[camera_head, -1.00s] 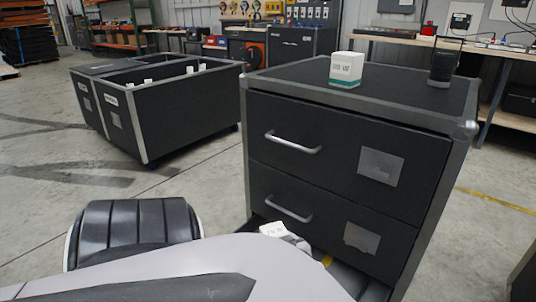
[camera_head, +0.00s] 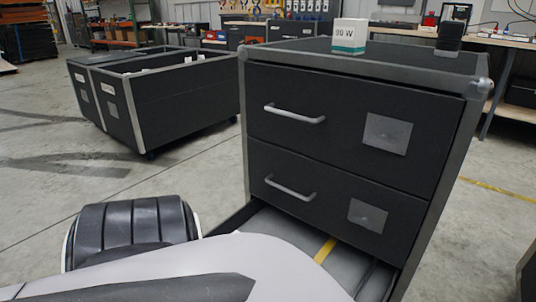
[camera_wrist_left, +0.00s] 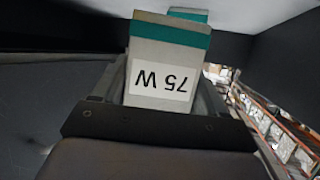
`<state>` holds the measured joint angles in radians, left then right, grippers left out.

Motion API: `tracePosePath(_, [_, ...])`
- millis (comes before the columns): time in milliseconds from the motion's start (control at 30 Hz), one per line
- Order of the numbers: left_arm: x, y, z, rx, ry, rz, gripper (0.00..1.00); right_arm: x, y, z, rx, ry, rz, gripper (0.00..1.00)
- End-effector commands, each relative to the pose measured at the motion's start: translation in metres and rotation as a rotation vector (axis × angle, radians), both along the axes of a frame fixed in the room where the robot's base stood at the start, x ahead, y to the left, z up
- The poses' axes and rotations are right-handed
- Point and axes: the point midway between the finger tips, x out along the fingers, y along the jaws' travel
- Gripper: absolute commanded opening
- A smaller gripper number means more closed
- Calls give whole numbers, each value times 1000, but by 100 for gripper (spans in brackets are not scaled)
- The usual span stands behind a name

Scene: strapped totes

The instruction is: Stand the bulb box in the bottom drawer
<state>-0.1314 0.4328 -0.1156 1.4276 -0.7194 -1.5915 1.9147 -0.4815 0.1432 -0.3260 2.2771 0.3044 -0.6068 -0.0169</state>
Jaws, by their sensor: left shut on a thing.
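A white bulb box (camera_wrist_left: 172,45) with teal bands and an upside-down "75 W" label fills the top middle of the left wrist view. My left gripper (camera_wrist_left: 160,96) is shut on it. In the head view the held box and gripper are hidden behind my pale arm. The bottom drawer (camera_head: 268,226) of the black cabinet (camera_head: 340,188) is pulled open, with a grey floor and a yellow strip inside. My arm covers its front part. I cannot tell whether the box touches the drawer. My right gripper is not in view.
Another white and teal box (camera_head: 349,36), marked "90 W", and a black object (camera_head: 450,36) stand on the cabinet top. The two drawers above, with handles (camera_head: 290,188), are shut. A black wheeled tote (camera_head: 165,95) stands at the left on open floor.

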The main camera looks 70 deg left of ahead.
Motion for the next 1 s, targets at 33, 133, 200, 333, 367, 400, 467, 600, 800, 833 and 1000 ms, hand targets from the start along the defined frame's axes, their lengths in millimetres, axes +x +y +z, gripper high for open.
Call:
tracePosePath(33, [0,1,-3,1,-1,0,39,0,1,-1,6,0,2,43])
tracePosePath(133, [0,1,-12,1,-1,0,39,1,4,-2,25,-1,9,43])
tracePosePath(200, [0,0,-23,1,1,1,39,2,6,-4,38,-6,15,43])
tracePosePath(333, [0,1,-43,1,0,1,39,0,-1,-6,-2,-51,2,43])
tracePosePath(367, [0,1,-45,1,0,1,39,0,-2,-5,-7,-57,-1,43])
tracePosePath(400, [0,1,-45,1,-1,0,39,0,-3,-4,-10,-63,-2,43])
tracePosePath(467, [0,0,-44,1,-2,1,39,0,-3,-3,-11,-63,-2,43])
tracePosePath(600, [0,0,-43,0,-1,0,39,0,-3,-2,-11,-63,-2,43])
tracePosePath(800, [0,0,-46,-1,0,0,98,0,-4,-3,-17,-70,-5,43])
tracePosePath(833, [0,0,-46,-1,0,0,98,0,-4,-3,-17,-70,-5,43])
tracePosePath(1000, [0,0,-45,0,0,0,98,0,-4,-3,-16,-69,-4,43])
